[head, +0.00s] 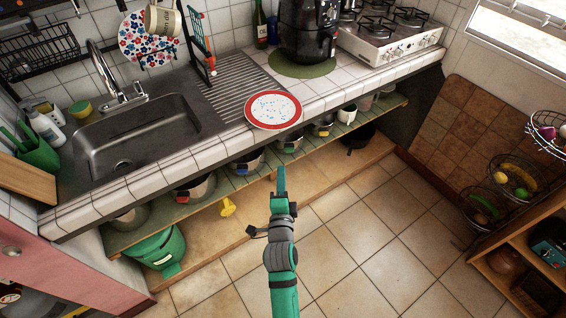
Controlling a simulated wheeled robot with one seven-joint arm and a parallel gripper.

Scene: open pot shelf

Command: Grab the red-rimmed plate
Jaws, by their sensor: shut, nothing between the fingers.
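The red-rimmed plate (273,110) lies flat on the tiled counter near its front edge, right of the sink. It has a white middle with small blue marks. My gripper (281,170) is shut and empty. In the head view it shows in front of the counter and below the plate, apart from it. The arm comes up from the bottom of the picture. No other view shows the fingers closer.
The metal sink (140,128) and faucet (115,78) are at left. A black appliance (308,32) and a white stove (391,36) stand behind. Pots (194,187) sit on the open shelf below. A green bucket (158,248) is lower left.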

